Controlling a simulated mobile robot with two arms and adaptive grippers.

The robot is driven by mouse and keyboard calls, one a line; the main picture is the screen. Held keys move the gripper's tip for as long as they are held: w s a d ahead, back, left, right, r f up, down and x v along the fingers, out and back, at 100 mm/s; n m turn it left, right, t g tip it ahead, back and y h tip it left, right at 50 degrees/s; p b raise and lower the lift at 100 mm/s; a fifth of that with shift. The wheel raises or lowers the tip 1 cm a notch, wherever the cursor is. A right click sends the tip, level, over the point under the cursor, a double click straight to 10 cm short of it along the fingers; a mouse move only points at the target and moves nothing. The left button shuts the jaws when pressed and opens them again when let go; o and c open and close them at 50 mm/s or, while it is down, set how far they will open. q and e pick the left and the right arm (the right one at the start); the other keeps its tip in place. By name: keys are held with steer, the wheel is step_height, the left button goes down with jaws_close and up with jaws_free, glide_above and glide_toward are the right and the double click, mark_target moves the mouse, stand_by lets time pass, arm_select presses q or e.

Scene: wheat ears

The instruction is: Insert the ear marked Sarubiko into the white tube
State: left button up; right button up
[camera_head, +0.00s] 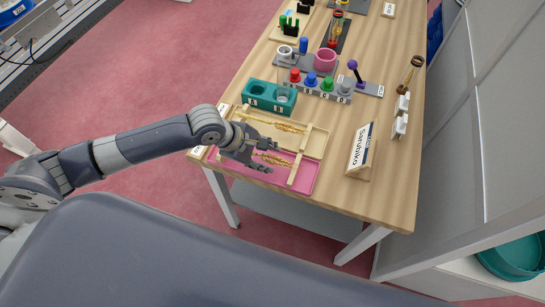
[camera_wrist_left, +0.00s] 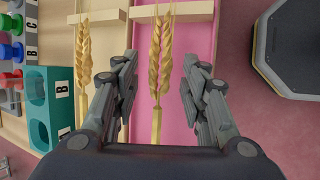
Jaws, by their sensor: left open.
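A golden wheat ear (camera_head: 275,160) lies in the pink tray (camera_head: 240,177), and another wheat ear (camera_head: 288,127) lies in the cream tray (camera_head: 316,143) beside it. A sign reading "Sarubiko" (camera_head: 360,150) stands to the right of the trays. My left gripper (camera_head: 268,158) is open over the pink tray. In the left wrist view its fingers (camera_wrist_left: 158,60) are on either side of the pink tray's ear (camera_wrist_left: 160,65), not closed on it. A teal block (camera_head: 258,90) with round openings stands behind the trays. A pale tube-like rim (camera_head: 284,95) shows in its right opening; I cannot tell if this is the white tube.
A grey rack with red, blue and green knobs (camera_head: 312,81) stands behind the teal block. A pink ring-shaped cup (camera_head: 325,58), a purple-knobbed stick (camera_head: 354,72) and small white blocks (camera_head: 401,115) are farther off. The table's front right is bare wood.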

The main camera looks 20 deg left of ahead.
arm_select(q)
steer(key=shift+w+d+f, duration=0.1)
steer(key=shift+d+f, duration=0.05)
steer(key=shift+f, duration=0.05)
steer(key=c, duration=0.8)
arm_select(e)
steer(key=shift+d, duration=0.35)
arm_select(q)
steer(key=shift+r, duration=0.15)
